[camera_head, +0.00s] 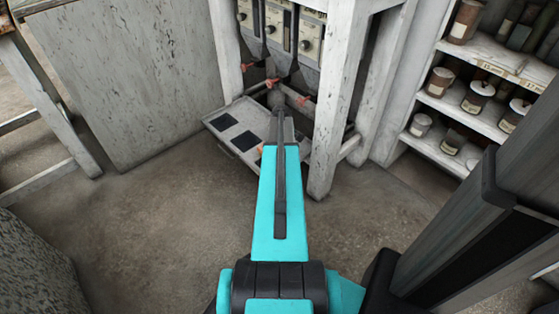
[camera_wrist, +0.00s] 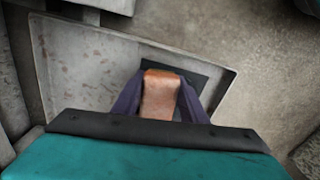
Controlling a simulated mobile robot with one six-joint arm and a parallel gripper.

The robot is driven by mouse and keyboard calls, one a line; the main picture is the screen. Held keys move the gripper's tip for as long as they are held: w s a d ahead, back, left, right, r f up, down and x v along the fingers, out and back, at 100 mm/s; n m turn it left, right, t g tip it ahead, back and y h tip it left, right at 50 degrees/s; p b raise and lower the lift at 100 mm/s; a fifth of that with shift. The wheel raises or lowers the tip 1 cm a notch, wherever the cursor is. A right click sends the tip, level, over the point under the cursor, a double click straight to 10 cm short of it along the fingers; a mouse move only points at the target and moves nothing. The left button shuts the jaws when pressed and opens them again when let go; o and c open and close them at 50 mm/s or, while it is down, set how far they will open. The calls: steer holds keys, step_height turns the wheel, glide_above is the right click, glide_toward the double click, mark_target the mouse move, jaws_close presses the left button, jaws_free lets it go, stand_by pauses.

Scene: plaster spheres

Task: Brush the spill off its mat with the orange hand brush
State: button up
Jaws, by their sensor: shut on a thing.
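The orange-brown hand brush (camera_wrist: 160,96) is held between the two dark fingers of my gripper (camera_wrist: 161,100) in the wrist view. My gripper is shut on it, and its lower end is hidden. Behind it lies a dark square mat (camera_wrist: 197,72) on a pale grey tray (camera_wrist: 80,65); the brush covers much of this mat. I cannot tell whether the brush touches it. In the head view, the tray (camera_head: 213,127) shows two dark mats (camera_head: 221,121) (camera_head: 244,141) left of my arm. A bit of orange (camera_head: 261,148) shows beside the arm. I see no spill.
A pale post (camera_head: 333,110) stands right of the tray. Grey machine boxes (camera_head: 280,35) with several orange-pink parts hang behind it. Shelves (camera_head: 470,105) with jars are at the right, and a large panel (camera_head: 125,70) is at the left. The floor (camera_head: 150,225) in front is clear.

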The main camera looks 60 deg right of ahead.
steer(key=shift+s, duration=0.15)
steer(key=shift+s+a+p, duration=0.1)
steer(key=shift+s+p, duration=0.2)
steer(key=shift+s, duration=0.15)
steer(key=shift+s, duration=0.1)
steer(key=shift+s+a+r+p, duration=0.1)
steer(key=shift+s+p, duration=0.25)
steer(key=shift+s, duration=0.05)
steer(key=shift+w, duration=0.15)
stand_by(0.5)
steer(key=shift+w+d+p, duration=0.2)
steer(key=shift+w+p, duration=0.2)
steer(key=shift+w, duration=0.55)
steer(key=shift+w, duration=0.15)
steer(key=shift+w+d+p, duration=0.2)
steer(key=shift+w+p, duration=0.15)
steer(key=shift+w, duration=0.6)
steer(key=shift+s, duration=0.15)
